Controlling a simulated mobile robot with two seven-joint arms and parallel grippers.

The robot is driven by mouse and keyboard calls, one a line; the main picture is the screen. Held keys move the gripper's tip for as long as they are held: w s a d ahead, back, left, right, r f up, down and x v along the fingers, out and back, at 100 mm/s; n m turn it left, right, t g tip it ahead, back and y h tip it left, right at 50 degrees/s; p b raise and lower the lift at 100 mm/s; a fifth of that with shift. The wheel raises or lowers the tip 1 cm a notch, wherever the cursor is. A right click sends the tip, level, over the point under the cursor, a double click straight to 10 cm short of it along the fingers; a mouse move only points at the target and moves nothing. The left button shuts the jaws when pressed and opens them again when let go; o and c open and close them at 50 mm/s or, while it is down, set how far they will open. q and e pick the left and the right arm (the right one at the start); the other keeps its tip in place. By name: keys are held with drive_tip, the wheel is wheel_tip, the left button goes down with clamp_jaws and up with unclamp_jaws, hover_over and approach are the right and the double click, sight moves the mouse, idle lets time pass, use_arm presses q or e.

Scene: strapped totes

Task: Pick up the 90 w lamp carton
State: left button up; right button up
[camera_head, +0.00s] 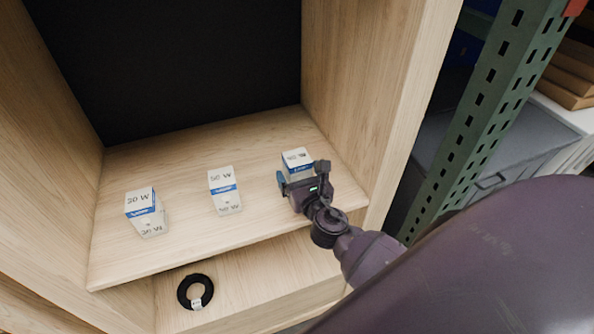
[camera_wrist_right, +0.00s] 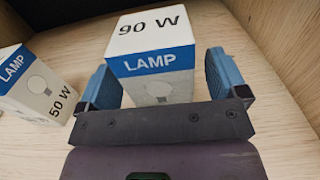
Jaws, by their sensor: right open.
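The 90 W lamp carton (camera_wrist_right: 152,45) is white with a blue LAMP band and stands on the wooden shelf in the right wrist view. In the head view the same carton (camera_head: 296,157) is at the right of the shelf, partly hidden by my right gripper (camera_head: 298,183). In the right wrist view my right gripper (camera_wrist_right: 172,85) is open, with one blue finger at each side of the carton's near part. I cannot tell whether either finger touches it. My left gripper is not in view.
A 50 W carton (camera_head: 224,190) stands mid-shelf, and it also shows in the right wrist view (camera_wrist_right: 36,85). A black ring (camera_head: 184,292) lies on the lower ledge. Wooden side walls (camera_head: 352,90) bound the shelf.

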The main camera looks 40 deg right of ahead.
drive_tip(key=shift+x, duration=0.9)
drive_tip(key=c, duration=1)
